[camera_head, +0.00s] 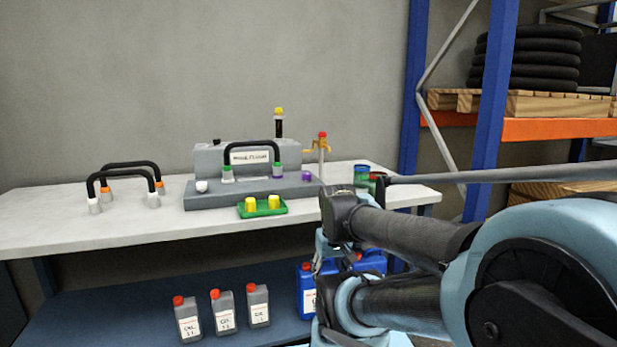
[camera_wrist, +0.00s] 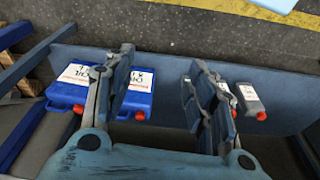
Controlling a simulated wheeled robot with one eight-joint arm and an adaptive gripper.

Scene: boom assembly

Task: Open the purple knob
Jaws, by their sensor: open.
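The purple knob (camera_head: 306,176) is a small round part on the right end of the grey base block (camera_head: 220,199) on the table, beside the green-footed black handle (camera_head: 252,146). My gripper (camera_wrist: 165,75) is open and empty in the wrist view, its two fingers apart above the lower shelf. In the head view my arm is at the right, and the gripper hangs low in front of the table's right part, well below and apart from the knob. The knob does not show in the wrist view.
A green tray (camera_head: 262,213) with yellow parts stands at the table's front edge. A red-topped tap (camera_head: 322,150) stands behind the knob. Blue canisters (camera_wrist: 75,90) and grey bottles (camera_head: 222,312) stand on the lower shelf. Black handles (camera_head: 125,183) stand at left.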

